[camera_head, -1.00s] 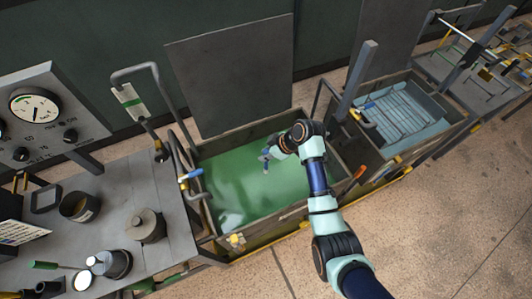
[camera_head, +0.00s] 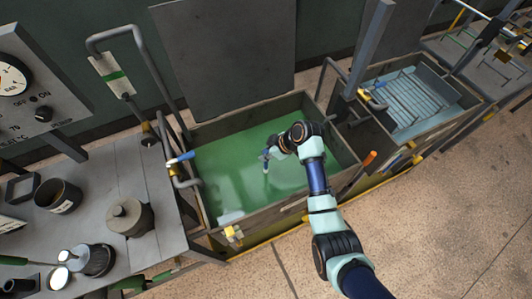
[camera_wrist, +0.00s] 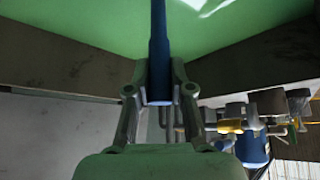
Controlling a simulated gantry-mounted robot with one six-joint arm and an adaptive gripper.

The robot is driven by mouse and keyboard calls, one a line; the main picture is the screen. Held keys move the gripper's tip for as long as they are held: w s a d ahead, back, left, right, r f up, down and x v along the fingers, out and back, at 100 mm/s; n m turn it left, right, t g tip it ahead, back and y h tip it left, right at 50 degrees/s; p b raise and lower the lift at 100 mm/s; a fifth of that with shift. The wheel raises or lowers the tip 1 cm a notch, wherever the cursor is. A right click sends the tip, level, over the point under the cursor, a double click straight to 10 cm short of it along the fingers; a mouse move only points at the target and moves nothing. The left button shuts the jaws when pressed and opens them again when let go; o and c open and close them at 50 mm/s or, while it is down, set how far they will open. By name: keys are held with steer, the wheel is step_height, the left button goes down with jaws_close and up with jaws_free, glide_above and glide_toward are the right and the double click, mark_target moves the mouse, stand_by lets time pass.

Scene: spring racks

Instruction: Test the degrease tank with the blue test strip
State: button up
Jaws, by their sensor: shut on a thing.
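The tank of green liquid (camera_head: 222,175) is open in the middle of the head view. A green-striped sign (camera_head: 112,74) hangs on the pipe at its back left. My gripper (camera_head: 266,153) is over the liquid, inside the tank's rim. In the wrist view my gripper (camera_wrist: 159,88) is shut on a long, narrow blue strip (camera_wrist: 158,50), which points away over the green liquid. The strip's far end is out of the wrist view. In the head view it is too small to tell whether the strip touches the liquid.
A grey bench (camera_head: 125,170) with a lidded pot (camera_head: 130,217), a cup (camera_head: 58,196) and small containers stands at left. A blue-handled valve (camera_head: 180,158) is on the tank's left side. A second tank (camera_head: 408,103) with a ribbed inside is at right. Open floor lies in front.

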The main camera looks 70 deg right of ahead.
step_height(320, 180, down, 6)
steer(key=b, duration=0.4)
steer(key=shift+b, duration=0.4)
steer(key=shift+r, duration=0.1)
stand_by(1.3)
step_height(320, 180, up, 20)
steer(key=p, duration=1.8)
